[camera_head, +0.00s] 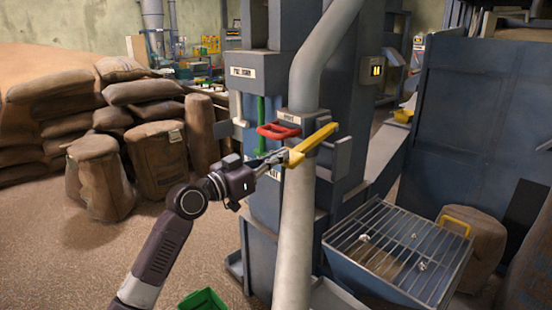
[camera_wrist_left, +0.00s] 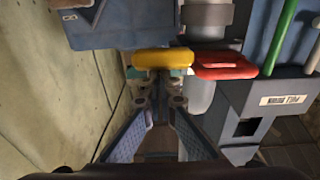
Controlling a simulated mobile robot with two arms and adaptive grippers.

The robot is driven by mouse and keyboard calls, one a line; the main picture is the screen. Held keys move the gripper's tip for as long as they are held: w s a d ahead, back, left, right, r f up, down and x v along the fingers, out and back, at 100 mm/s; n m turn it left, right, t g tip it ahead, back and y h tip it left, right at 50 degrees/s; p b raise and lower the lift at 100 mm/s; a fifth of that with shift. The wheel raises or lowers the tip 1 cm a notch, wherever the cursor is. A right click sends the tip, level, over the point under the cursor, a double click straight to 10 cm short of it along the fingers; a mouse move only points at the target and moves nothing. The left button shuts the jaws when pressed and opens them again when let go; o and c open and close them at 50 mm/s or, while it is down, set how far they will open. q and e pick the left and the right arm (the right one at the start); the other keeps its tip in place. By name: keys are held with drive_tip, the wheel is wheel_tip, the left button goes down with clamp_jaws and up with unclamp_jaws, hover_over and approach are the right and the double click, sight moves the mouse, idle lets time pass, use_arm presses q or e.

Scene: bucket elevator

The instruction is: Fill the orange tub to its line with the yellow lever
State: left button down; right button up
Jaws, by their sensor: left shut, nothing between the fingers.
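The yellow lever (camera_head: 312,143) sticks out at a slant from the grey machine, beside the thick pale pipe. My left gripper (camera_head: 277,160) reaches in from the left, with its fingertips at the lever's near, lower end. In the left wrist view the yellow lever (camera_wrist_left: 163,59) lies across just beyond the fingertips (camera_wrist_left: 160,82). The fingers are shut with nothing between them; they are at or against the lever, and I cannot tell if they touch. I do not see the orange tub. My right gripper is not in view.
A red handle (camera_head: 278,131) and a green bar (camera_head: 260,120) sit close left of the lever. A grated hopper (camera_head: 400,245) stands at the right. A green tub (camera_head: 203,299) is on the floor. Sacks (camera_head: 150,160) fill the left; open floor lies before them.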

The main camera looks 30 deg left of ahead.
use_arm(q)
drive_tip(key=r+b+v, duration=0.1)
drive_tip(key=b+v, duration=0.3)
drive_tip(key=v, duration=0.6)
drive_tip(key=shift+s, duration=0.25)
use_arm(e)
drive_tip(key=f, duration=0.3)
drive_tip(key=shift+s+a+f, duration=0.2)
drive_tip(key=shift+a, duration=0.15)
use_arm(q)
drive_tip(key=shift+a+f, duration=0.15)
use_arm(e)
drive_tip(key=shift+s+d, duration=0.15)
